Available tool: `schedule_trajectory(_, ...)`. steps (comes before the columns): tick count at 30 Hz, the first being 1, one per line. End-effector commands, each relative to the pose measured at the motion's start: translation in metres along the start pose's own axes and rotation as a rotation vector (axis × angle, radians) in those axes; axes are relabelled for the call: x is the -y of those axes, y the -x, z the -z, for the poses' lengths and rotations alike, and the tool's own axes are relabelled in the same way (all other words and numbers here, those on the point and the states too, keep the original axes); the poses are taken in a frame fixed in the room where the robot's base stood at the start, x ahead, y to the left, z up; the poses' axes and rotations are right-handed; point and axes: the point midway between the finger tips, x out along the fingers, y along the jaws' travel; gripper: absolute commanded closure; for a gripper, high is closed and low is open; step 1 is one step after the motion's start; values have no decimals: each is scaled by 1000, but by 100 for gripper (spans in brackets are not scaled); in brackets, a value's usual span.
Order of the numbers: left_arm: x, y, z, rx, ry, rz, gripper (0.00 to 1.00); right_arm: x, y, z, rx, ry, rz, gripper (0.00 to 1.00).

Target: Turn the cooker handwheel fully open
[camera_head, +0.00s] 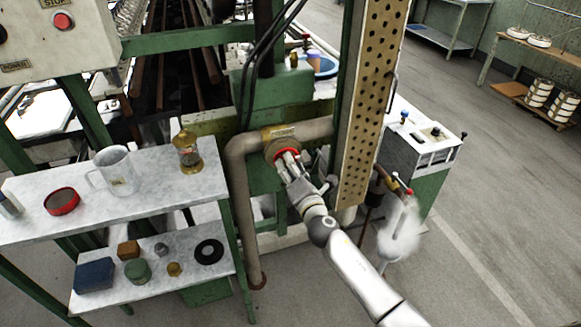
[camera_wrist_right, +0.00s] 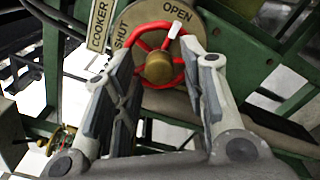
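The cooker handwheel (camera_head: 287,151) is a small red wheel on a pipe fitting in the middle of the head view. In the right wrist view the red wheel (camera_wrist_right: 136,37) has a brass hub and a white mark at its upper right rim. A round plate behind it reads SHUT at left and OPEN at top. My right gripper (camera_head: 291,168) is at the wheel; in the wrist view its two fingers (camera_wrist_right: 163,75) are spread, one on each side of the wheel. I cannot tell whether they touch the rim. My left gripper is out of view.
A grey pipe (camera_head: 241,190) bends down left of the wheel. A perforated upright panel (camera_head: 368,100) stands close at right. A two-level shelf (camera_head: 140,212) at left holds a jug, tins and small blocks. Steam (camera_head: 400,230) rises near a red-handled valve at right.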

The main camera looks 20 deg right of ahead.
Motion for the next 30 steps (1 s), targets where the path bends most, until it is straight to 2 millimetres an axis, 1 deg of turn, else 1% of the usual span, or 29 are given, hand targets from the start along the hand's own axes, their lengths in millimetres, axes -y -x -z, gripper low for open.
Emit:
schedule_trajectory(4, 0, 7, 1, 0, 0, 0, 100, 0, 22, 0, -2, 0, 2, 61)
schedule_trajectory(9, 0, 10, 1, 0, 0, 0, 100, 0, 48, 0, -1, -1, 2, 61)
schedule_trajectory(13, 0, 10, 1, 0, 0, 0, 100, 0, 62, 0, -1, 0, 2, 61)
schedule_trajectory(17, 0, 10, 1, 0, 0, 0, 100, 0, 66, -1, 1, 0, 0, 61)
schedule_trajectory(28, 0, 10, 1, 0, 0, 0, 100, 0, 66, 0, 0, -1, 0, 61)
schedule_trajectory(30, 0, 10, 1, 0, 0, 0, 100, 3, 66, 2, -3, -8, 7, 61)
